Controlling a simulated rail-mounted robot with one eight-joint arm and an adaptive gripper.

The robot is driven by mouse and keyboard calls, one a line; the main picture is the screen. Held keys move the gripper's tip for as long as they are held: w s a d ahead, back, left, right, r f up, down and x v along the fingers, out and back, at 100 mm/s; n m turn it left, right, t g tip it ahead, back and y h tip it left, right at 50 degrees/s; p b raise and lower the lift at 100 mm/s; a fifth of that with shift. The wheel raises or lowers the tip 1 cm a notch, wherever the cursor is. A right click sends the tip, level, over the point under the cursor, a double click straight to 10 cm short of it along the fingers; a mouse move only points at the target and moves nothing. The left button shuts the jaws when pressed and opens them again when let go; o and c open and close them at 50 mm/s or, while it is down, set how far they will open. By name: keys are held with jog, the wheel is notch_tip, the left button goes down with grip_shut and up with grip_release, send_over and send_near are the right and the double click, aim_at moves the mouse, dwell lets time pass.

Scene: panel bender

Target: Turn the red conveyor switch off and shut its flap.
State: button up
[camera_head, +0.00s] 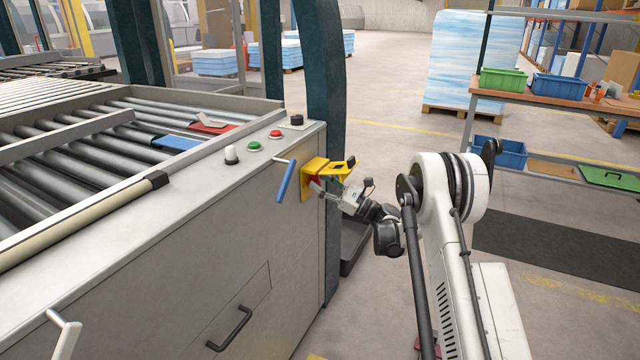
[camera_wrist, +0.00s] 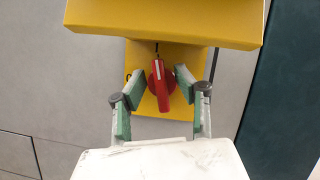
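The red conveyor switch (camera_wrist: 161,86) shows in the wrist view on a yellow plate (camera_wrist: 157,108). The yellow flap (camera_wrist: 165,20) stands out above the switch, raised. My gripper (camera_wrist: 158,88) is open, with one green-padded finger on each side of the red knob and a gap to it on both sides. In the head view, my gripper (camera_head: 326,187) is at the yellow switch box (camera_head: 316,172) on the machine's end. The switch is partly hidden there by the gripper.
A blue handle (camera_head: 286,181) sticks out just left of the switch box. Buttons (camera_head: 275,134) and a white knob (camera_head: 231,155) are on the panel above. A dark green post (camera_head: 325,80) stands behind the box. The floor to the right is open up to the shelf (camera_head: 560,95).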

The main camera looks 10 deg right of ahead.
jog(key=shift+c, duration=0.4)
grip_shut()
jog(key=shift+n, duration=0.5)
jog(key=n+g, duration=0.2)
jog(key=n, duration=0.2)
jog(key=n+g, duration=0.2)
jog(key=n, duration=0.2)
jog(key=shift+s+f+n+g+y+b, duration=0.1)
jog(key=shift+n+g+y+b, duration=0.2)
jog(key=shift+g, duration=0.1)
jog(key=n+g, duration=0.1)
jog(key=n, duration=0.2)
jog(key=n+g+h, duration=0.1)
jog(key=n, duration=0.3)
jog(key=shift+h+p, duration=0.3)
jog(key=shift+p, duration=0.1)
jog(key=shift+f, duration=0.1)
